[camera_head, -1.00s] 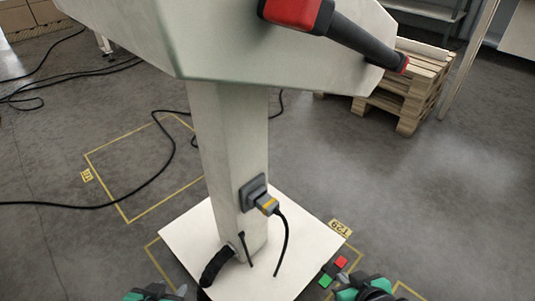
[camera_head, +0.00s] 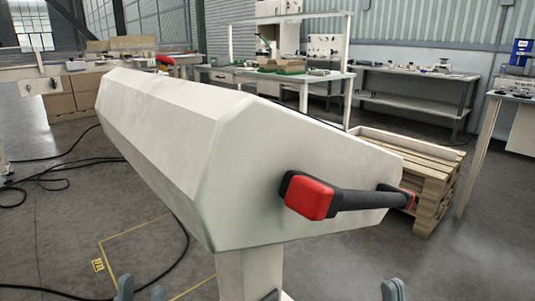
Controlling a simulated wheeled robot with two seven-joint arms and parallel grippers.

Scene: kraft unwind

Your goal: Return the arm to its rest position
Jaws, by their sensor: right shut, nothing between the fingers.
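Only the tips of my grippers show, at the bottom edge of the head view. My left gripper (camera_head: 141,292) shows two grey fingertips standing apart with a gap between them, so it looks open and nothing shows in it. My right gripper (camera_head: 393,289) shows its grey fingertips close together, shut and empty. Both are low in front of the white machine, apart from it in the picture, one to each side of its column (camera_head: 250,272). The rest of both arms is out of view.
A big white angular machine body (camera_head: 170,130) fills the middle, with a red and black handle (camera_head: 310,198) on its right end. Wooden pallets (camera_head: 425,180) stand at right. Black cables (camera_head: 60,172) lie on the left floor. Workbenches (camera_head: 300,78) stand behind.

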